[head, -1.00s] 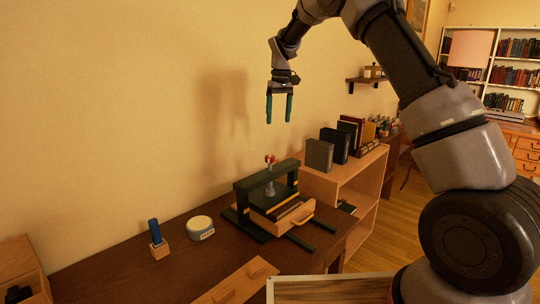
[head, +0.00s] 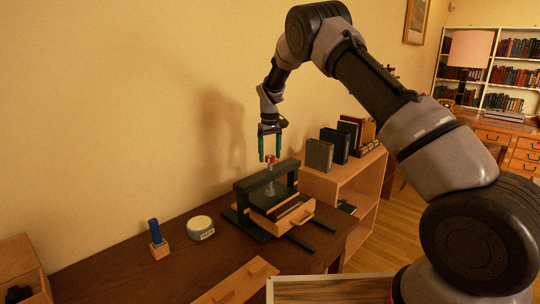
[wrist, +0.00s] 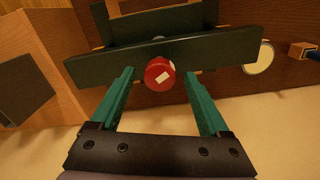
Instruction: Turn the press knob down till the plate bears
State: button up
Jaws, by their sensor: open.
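The press (head: 244,196) stands on the dark desk, with a dark green frame and a wooden drawer-like box (head: 283,217) within it. Its red knob (head: 270,158) sits on top of the crossbeam. In the wrist view the knob (wrist: 159,73) is round and red with a pale mark, in front of the crossbeam (wrist: 215,53). My gripper (head: 270,160) is open, its teal fingers pointing down just over the knob. In the wrist view my gripper (wrist: 160,72) has one finger on each side of the knob, with gaps on both sides.
A round tin (head: 200,228) and a blue-handled item in a wooden block (head: 158,241) stand left of the press. A shelf unit (head: 345,180) with books (head: 319,154) is close on the right. A wooden board (head: 237,282) lies in front.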

jog(key=shift+f, duration=0.2)
jog(key=shift+c, duration=0.3)
grip_shut()
jog(key=shift+m, duration=0.3)
jog(key=m, duration=0.5)
jog(key=shift+m, duration=0.3)
jog(key=m, duration=0.5)
jog(key=shift+m, duration=0.4)
